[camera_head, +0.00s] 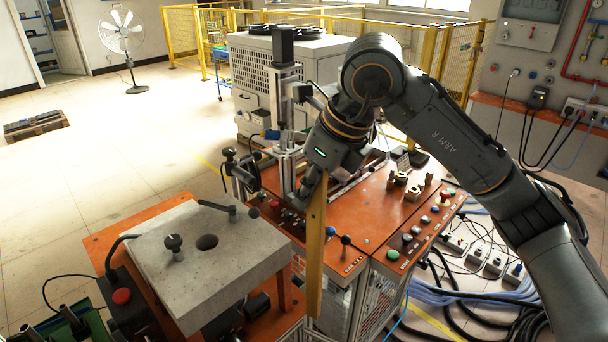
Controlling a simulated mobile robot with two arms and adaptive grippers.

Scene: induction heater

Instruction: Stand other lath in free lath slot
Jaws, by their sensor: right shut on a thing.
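My right arm comes in from the right, and its gripper (313,185) is shut on a long yellow wooden lath (315,245). The lath hangs almost upright in front of the orange machine table. Its lower end reaches below the tabletop's front edge. The fingertips are partly hidden behind the lath and the wrist. I cannot make out a lath slot or a second lath in this view. My left gripper is not in view.
A grey slab with a round hole (243,276) stands left of the lath. The orange control table (372,236) carries buttons, levers and small fixtures. A vertical machine column (288,120) rises behind the gripper. Cables (470,300) lie on the floor at right. Open floor is at left.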

